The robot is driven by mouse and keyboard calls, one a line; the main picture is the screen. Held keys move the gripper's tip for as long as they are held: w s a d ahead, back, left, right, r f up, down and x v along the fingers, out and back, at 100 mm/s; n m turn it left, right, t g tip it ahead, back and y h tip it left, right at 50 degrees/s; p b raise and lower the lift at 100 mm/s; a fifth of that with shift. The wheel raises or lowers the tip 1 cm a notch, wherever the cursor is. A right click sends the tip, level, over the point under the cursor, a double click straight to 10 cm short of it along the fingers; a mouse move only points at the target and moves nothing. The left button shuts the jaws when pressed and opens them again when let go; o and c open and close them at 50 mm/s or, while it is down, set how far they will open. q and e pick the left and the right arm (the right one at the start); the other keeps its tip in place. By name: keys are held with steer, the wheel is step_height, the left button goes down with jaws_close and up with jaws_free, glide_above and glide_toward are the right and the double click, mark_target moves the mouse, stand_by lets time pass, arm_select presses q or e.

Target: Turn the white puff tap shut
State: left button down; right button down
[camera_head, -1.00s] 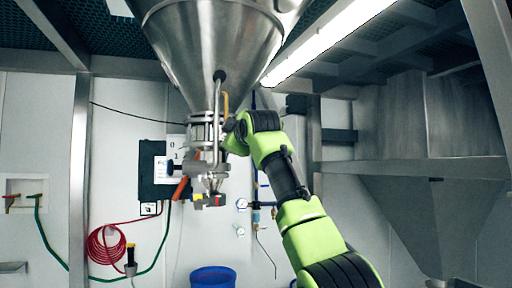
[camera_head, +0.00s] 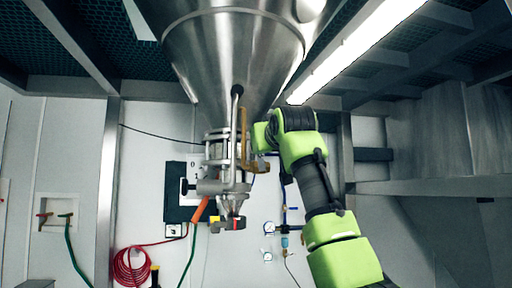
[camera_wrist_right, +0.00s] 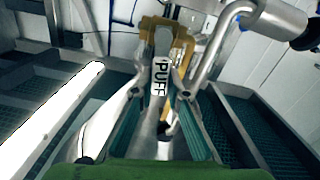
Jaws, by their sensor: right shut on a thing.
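The white puff tap (camera_wrist_right: 160,75) shows in the right wrist view as a pale lever with a black PUFF label. It sits between the two fingers of my right gripper (camera_wrist_right: 157,92), which is shut on it. A yellow-brown bracket (camera_wrist_right: 182,48) is just behind the lever. In the head view, the same fittings are on the right side of the steel pipework (camera_head: 228,165) under the hopper. There my right gripper is mostly hidden by its green arm and the pipework.
The big steel hopper (camera_head: 235,65) hangs directly above. A curved steel pipe (camera_wrist_right: 212,62) runs close beside the tap. An orange handle (camera_head: 199,209) sticks out below left. Gauges (camera_head: 269,228) and a red hose coil (camera_head: 131,266) are on the back wall.

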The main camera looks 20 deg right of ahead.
arm_select(q)
steer(key=shift+w+d+r, duration=0.25)
steer(key=shift+w+d, duration=0.25)
steer(key=shift+w, duration=0.05)
arm_select(e)
steer(key=shift+d+f+m, duration=0.2)
steer(key=shift+d+m, duration=0.25)
steer(key=shift+m, duration=0.55)
arm_select(q)
steer(key=shift+a, duration=0.3)
arm_select(e)
steer(key=c, duration=2)
jaws_free()
steer(key=shift+o, duration=0.2)
steer(key=shift+r, duration=0.1)
arm_select(q)
steer(key=shift+s, duration=0.1)
arm_select(e)
steer(key=s, duration=1.2)
steer(key=shift+a, duration=0.3)
